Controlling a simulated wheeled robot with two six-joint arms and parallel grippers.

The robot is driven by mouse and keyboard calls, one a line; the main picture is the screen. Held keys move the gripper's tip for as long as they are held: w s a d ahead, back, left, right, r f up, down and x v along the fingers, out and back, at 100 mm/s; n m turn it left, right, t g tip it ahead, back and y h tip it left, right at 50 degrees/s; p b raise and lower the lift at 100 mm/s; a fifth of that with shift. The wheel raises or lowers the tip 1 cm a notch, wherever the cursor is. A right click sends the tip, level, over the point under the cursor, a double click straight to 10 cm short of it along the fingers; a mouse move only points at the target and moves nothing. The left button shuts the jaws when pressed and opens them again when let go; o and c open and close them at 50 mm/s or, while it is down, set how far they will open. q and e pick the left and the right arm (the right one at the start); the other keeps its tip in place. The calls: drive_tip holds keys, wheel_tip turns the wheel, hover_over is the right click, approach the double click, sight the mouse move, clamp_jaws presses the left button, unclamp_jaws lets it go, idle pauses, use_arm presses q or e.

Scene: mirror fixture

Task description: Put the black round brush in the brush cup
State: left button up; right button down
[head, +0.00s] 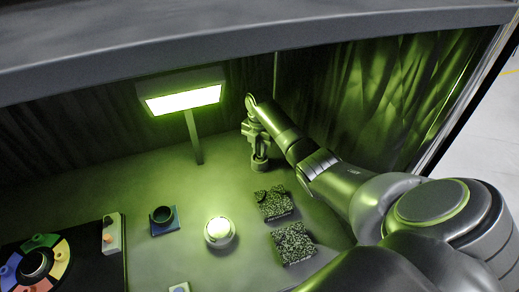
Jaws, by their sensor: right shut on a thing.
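My right gripper (257,146) reaches in from the right to the back of the table, right of the lamp post. It is shut on a dark round thing (260,163) at its tips, low over or at the tabletop. This may be the black round brush, but it is too small and dark to tell. A dark round cup (162,214) stands on a blue square pad left of the middle; I cannot tell whether it is the brush cup. My left gripper is not in view.
A lit lamp (183,98) stands on a post (194,138) at the back. A bright round dish (219,231) and two speckled blocks (274,203) (293,243) lie in front of my right arm. A black board (75,265) with coloured pieces is at the lower left. Dark curtains enclose the back.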

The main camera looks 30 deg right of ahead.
drive_tip(key=shift+f, duration=0.65)
drive_tip(key=shift+a, duration=0.1)
drive_tip(key=shift+f, duration=0.2)
drive_tip(key=c, duration=1.3)
unclamp_jaws()
drive_tip(key=shift+r, duration=0.15)
wheel_tip(320, 180, up, 11)
drive_tip(key=b, duration=0.3)
drive_tip(key=shift+r, duration=0.6)
